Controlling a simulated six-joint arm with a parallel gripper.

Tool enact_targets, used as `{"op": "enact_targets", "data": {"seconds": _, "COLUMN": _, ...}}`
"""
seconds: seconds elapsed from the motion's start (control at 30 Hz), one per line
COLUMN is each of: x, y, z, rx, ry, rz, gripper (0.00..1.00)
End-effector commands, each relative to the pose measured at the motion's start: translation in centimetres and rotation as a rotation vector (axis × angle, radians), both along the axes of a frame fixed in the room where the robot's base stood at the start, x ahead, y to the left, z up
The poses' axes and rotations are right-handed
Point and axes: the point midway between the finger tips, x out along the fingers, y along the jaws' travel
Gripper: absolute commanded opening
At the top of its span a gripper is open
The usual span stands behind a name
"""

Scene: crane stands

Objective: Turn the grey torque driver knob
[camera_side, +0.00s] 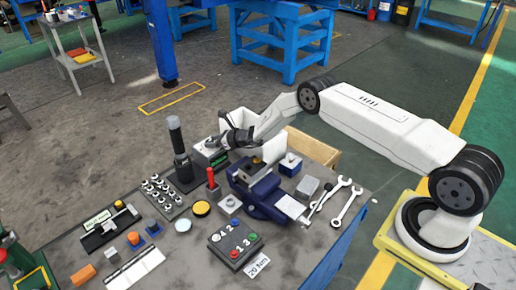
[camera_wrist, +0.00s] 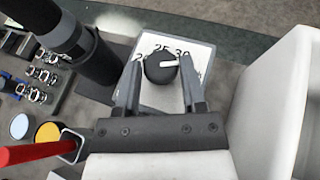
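The torque driver knob (camera_wrist: 158,72) is dark and round with a white pointer aimed to the right. It sits on a white dial plate (camera_wrist: 195,52) with printed numbers, of which 25 and 30 are readable. In the wrist view my gripper (camera_wrist: 162,52) is open, with one finger on each side of the knob and small gaps visible. In the side view my gripper (camera_side: 226,141) is low over the grey-green driver box (camera_side: 208,154). The knob is hidden there behind the gripper.
A tall black column (camera_side: 179,147) stands close left of the driver box. A red-handled tool (camera_side: 211,178) stands in front. A blue vise (camera_side: 262,194) is to the right. A button box (camera_side: 235,243) and a "20 Nm" card (camera_side: 258,265) lie near the front.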

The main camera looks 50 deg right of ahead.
Motion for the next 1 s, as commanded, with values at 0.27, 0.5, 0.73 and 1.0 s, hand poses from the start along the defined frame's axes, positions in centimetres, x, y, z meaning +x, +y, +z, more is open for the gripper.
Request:
{"op": "enact_targets", "data": {"seconds": 0.27, "x": 0.00, "y": 0.00, "z": 0.03, "rx": 0.000, "ry": -0.001, "rz": 0.001, "gripper": 0.00}}
{"op": "enact_targets", "data": {"seconds": 0.5, "x": 0.15, "y": -0.06, "z": 0.12, "rx": 0.002, "ry": -0.007, "rz": 0.039, "gripper": 0.00}}
{"op": "enact_targets", "data": {"seconds": 0.73, "x": 0.28, "y": -0.14, "z": 0.18, "rx": 0.002, "ry": -0.009, "rz": 0.113, "gripper": 0.00}}
{"op": "enact_targets", "data": {"seconds": 1.0, "x": 0.44, "y": -0.25, "z": 0.24, "rx": 0.001, "ry": -0.010, "rz": 0.205, "gripper": 0.00}}
